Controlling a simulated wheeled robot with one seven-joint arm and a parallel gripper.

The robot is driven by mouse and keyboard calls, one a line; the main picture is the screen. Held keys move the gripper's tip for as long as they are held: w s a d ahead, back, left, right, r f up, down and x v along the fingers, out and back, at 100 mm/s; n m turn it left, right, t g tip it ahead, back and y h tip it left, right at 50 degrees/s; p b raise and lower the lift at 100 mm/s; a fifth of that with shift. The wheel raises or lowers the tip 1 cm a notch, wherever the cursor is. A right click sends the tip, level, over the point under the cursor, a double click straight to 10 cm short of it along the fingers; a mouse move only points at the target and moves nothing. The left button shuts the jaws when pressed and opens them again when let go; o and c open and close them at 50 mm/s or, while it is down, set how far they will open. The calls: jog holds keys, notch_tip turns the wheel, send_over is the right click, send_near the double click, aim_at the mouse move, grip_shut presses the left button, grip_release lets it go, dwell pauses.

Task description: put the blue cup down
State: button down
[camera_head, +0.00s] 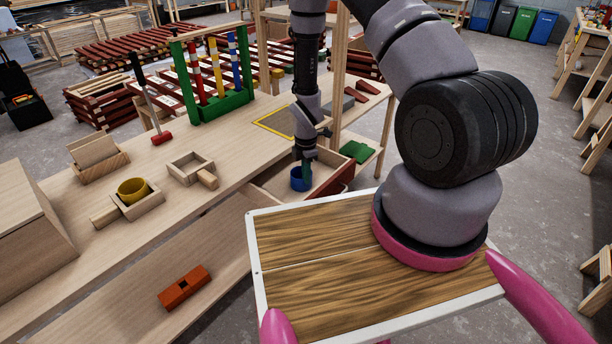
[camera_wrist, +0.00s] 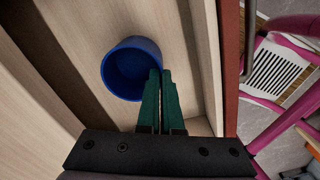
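The blue cup (camera_head: 300,181) is upright inside the open wooden drawer (camera_head: 262,192) at the workbench's front. In the wrist view the cup (camera_wrist: 123,85) shows from above, open and empty. My gripper (camera_head: 306,166) points down into the drawer. Its green fingers (camera_wrist: 161,74) are nearly together at the cup's right edge, with the rim pinched between their tips. Whether the cup's bottom touches the drawer floor cannot be told.
A yellow cup (camera_head: 132,188) sits in a small wooden holder on the bench, beside an empty wooden tray (camera_head: 188,166). A green rack with coloured posts (camera_head: 218,88) stands behind. A red-orange block (camera_head: 184,288) lies on the lower shelf. Drawer walls stand close around my gripper.

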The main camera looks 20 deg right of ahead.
jog(key=shift+f, duration=0.15)
jog(key=c, duration=1.1)
grip_release()
